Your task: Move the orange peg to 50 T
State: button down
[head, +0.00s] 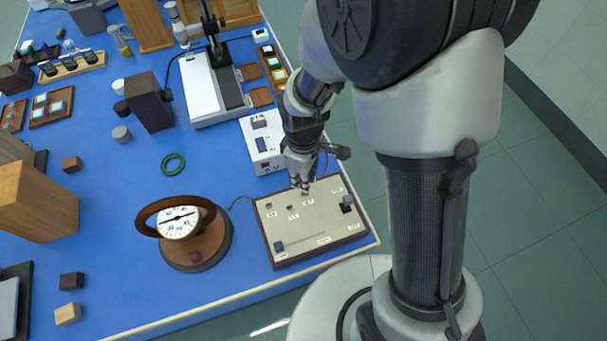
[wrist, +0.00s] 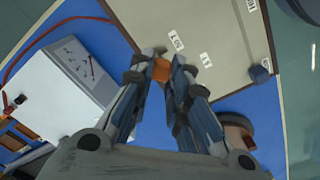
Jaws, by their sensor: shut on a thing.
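My gripper (head: 301,184) is over the beige board (head: 312,228), near its back edge. In the wrist view its fingers (wrist: 160,76) are shut on the orange peg (wrist: 161,70), which shows as a small orange block between the fingertips. The peg cannot be made out in the head view. I cannot tell whether the peg's lower end touches the board.
A white meter box (head: 262,140) stands behind the board, with a red wire nearby. A round dial on a wooden base (head: 195,250) stands to the board's left. A dark knob (head: 347,203) rises at the board's right. The table's front edge is close to the board.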

jog(key=shift+f+b, duration=1.8)
jog(key=shift+f, duration=0.7)
jog(key=c, duration=1.4)
grip_release()
jog(key=shift+c, duration=0.2)
notch_tip(320, 180, up, 11)
jog(key=shift+r, duration=0.55)
